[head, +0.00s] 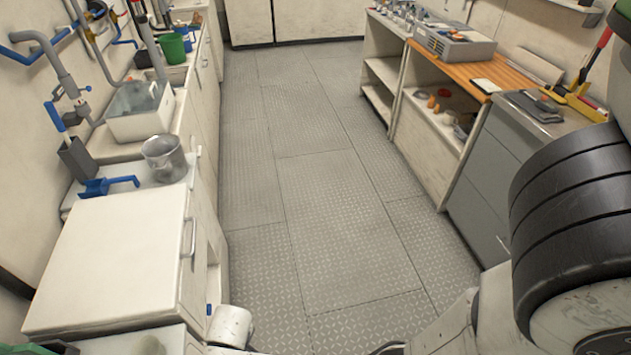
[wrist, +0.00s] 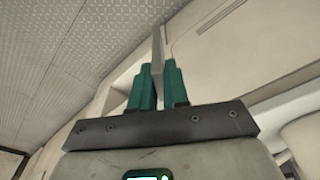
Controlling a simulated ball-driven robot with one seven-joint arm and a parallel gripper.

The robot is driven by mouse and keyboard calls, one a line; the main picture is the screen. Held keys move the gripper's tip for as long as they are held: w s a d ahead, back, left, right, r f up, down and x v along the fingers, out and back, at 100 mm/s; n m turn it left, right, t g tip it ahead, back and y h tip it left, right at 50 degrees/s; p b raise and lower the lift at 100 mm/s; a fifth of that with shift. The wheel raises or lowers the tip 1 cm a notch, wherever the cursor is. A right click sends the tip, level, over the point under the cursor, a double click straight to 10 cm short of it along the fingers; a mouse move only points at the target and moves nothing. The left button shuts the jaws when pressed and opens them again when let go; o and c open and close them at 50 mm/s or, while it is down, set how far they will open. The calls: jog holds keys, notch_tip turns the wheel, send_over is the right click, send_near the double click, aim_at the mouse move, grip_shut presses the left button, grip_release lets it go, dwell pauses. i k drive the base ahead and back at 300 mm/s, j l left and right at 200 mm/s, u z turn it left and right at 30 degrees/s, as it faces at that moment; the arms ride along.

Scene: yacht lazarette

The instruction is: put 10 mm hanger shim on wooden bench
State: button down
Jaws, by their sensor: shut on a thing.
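My gripper (wrist: 156,82) has two teal fingers and shows in the wrist view only. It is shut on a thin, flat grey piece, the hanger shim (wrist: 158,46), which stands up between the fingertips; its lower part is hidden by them. The wooden bench (head: 463,73) is at the right in the head view, with an orange-brown top. It is well apart from the gripper, which is not seen in the head view.
A grey box (head: 453,45) and a pale sheet (head: 486,86) lie on the bench top. A grey cabinet (head: 490,165) adjoins it. White counters with a metal bucket (head: 165,158) line the left. The patterned floor (head: 325,190) between is clear.

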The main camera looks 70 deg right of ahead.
aim_at(479, 76)
jog(key=l+z, duration=0.1)
jog(key=z, duration=0.3)
jog(key=l+z, duration=0.1)
jog(key=z, duration=0.35)
jog(key=i+z, duration=0.1)
jog(key=z, duration=0.3)
jog(key=i+l+z, duration=0.1)
jog(key=z, duration=0.35)
jog(key=i+l+z, duration=0.25)
jog(key=i+z, duration=0.2)
jog(key=i, duration=0.15)
jog(key=i+z, duration=0.45)
jog(key=i, duration=0.1)
